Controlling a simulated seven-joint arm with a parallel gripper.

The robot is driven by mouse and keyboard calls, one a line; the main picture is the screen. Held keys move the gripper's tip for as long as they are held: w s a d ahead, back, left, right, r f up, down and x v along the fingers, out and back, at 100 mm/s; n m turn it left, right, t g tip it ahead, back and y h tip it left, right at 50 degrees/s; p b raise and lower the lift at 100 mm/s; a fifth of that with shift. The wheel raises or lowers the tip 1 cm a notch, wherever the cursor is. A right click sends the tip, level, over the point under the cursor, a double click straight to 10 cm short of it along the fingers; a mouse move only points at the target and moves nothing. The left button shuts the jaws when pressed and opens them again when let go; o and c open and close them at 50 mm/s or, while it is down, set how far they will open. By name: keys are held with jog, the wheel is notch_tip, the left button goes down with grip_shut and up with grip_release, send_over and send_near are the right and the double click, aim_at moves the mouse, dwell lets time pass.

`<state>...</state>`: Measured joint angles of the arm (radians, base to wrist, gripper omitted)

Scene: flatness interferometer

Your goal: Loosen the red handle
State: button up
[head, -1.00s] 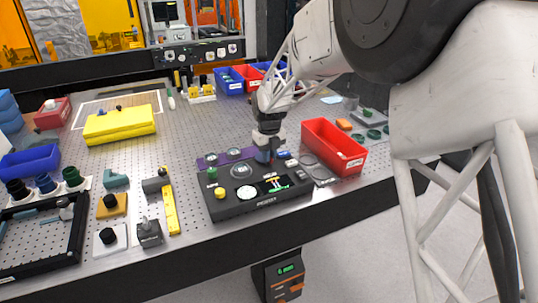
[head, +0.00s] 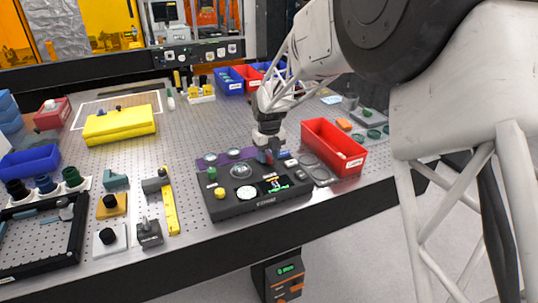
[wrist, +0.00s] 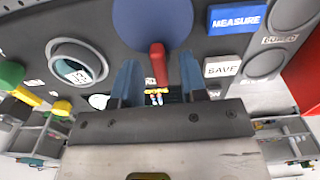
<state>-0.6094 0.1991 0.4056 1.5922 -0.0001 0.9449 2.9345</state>
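The red handle (wrist: 158,60) is a short lever on a round blue disc (wrist: 152,22) on the dark console (head: 262,203). In the wrist view it points from the disc towards my gripper (wrist: 158,66). My gripper's two blue fingers are apart, one on each side of the handle, with a visible gap on both sides. It is open and holds nothing. In the head view my gripper (head: 268,155) is low over the back right part of the console, and mostly hides the disc and handle.
A MEASURE button (wrist: 237,18) and a SAVE button (wrist: 222,67) lie to the right of the handle in the wrist view. A red bin (head: 325,150) stands close on the console's right. A yellow case (head: 120,125) lies far left.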

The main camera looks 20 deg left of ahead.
aim_at(269, 156)
jog(key=shift+r, duration=3.9)
jog(key=shift+d, duration=0.1)
jog(key=shift+d+r, duration=0.2)
jog(key=shift+d, duration=0.05)
jog(key=s+d+r+n, duration=0.3)
jog(key=s+d+n, duration=0.1)
jog(key=d, duration=0.6)
jog(key=s+d+r+n+t, duration=0.1)
jog(key=s+d+r+n, duration=0.35)
jog(key=d, duration=0.45)
jog(key=s+d+r+n, duration=0.2)
jog(key=s+d+n, duration=0.25)
jog(key=d, duration=0.55)
jog(key=s+d+f+n, duration=0.2)
jog(key=s+d+n, duration=0.4)
jog(key=s+d, duration=0.3)
jog(key=s+d+f+n+t, duration=0.1)
jog(key=s+d+n, duration=0.6)
jog(key=s, duration=1)
jog(key=shift+d+f+t, duration=0.3)
jog(key=shift+d+f, duration=0.2)
jog(key=shift+d, duration=0.7)
